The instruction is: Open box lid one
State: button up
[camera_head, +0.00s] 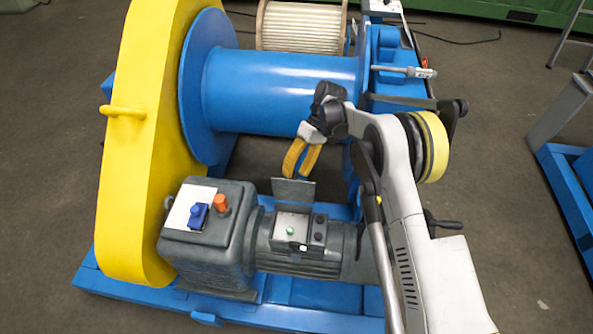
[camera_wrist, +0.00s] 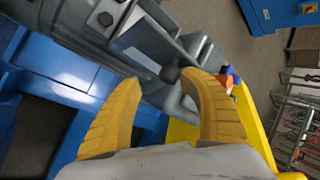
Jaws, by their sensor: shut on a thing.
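The box (camera_head: 298,231) on the grey motor has a green button and dark buttons on its face. Its grey lid (camera_head: 293,190) stands raised at the back edge of the box. My gripper (camera_head: 298,172) points down at the lid's top edge, with its yellow fingers shut on the lid as far as I can see. In the wrist view my gripper (camera_wrist: 163,82) shows both yellow fingers, with grey metal and a dark knob between and beyond them. The exact contact is hard to make out there.
The grey motor (camera_head: 345,250) sits on a blue frame beside a gearbox (camera_head: 208,258) with a blue part (camera_head: 198,215) and an orange cap (camera_head: 221,204). A yellow guard (camera_head: 140,150) stands at left, a blue drum (camera_head: 280,90) behind.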

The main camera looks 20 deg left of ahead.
jog(key=shift+a+r, duration=0.1)
dwell(0.6)
jog(key=v, duration=1.1)
jog(key=shift+w+r, duration=0.25)
jog(key=shift+r, duration=0.05)
jog(key=d+r+m+t, duration=0.5)
jog(key=d+r, duration=0.9)
jog(key=r, duration=0.3)
jog(key=s+d+r+m+t, duration=0.3)
jog(key=s+d+r, duration=0.4)
jog(key=d, duration=0.4)
jog(key=s+d+f+m+t+h, duration=0.1)
jog(key=s+d+f+m+t, duration=0.1)
jog(key=s+d, duration=0.5)
jog(key=s+d+f+m+t+h, duration=0.1)
jog(key=s+d+f+m+t, duration=0.1)
jog(key=s+d, duration=0.5)
jog(key=s+f+t, duration=0.1)
jog(key=s, duration=0.2)
jog(key=shift+s+f+t, duration=0.2)
jog(key=shift+f+t, duration=0.1)
jog(key=shift+t, duration=0.1)
